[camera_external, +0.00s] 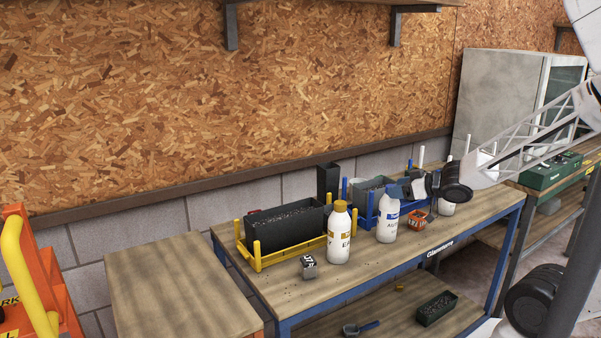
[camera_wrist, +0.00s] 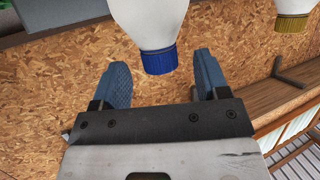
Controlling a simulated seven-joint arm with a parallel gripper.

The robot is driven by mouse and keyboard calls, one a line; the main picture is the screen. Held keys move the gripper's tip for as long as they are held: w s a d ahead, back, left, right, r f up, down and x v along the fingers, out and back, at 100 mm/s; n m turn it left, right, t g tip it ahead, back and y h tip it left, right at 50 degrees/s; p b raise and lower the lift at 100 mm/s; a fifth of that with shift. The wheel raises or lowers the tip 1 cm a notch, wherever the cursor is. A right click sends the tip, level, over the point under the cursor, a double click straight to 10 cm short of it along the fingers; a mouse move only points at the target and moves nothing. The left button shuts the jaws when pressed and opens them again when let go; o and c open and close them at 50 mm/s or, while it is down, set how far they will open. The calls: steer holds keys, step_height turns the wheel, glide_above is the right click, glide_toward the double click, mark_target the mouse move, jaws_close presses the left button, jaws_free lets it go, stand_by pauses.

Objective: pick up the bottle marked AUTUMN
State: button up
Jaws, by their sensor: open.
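A white bottle (camera_external: 388,222) with a blue cap and a blue-and-white label stands on the workbench. Its label begins "AU"; the rest is too small to read. In the wrist view a blue-capped bottle (camera_wrist: 150,22) appears upside down, with its cap between my fingers and a gap at each side. My gripper (camera_wrist: 161,63) is open, with blue finger pads. In the external view my gripper (camera_external: 412,186) is at the bottle's cap, coming from the right. A second white bottle (camera_external: 339,240) with a yellow cap stands to the left; its cap also shows in the wrist view (camera_wrist: 292,22).
A black trough of soil (camera_external: 285,222) in a yellow rack stands behind the bottles on the left. Another soil container (camera_external: 368,188) in a blue rack is behind. An orange basket (camera_external: 416,220) stands right of the bottle.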

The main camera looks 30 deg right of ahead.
steer(key=shift+x, duration=2.25)
jaws_close()
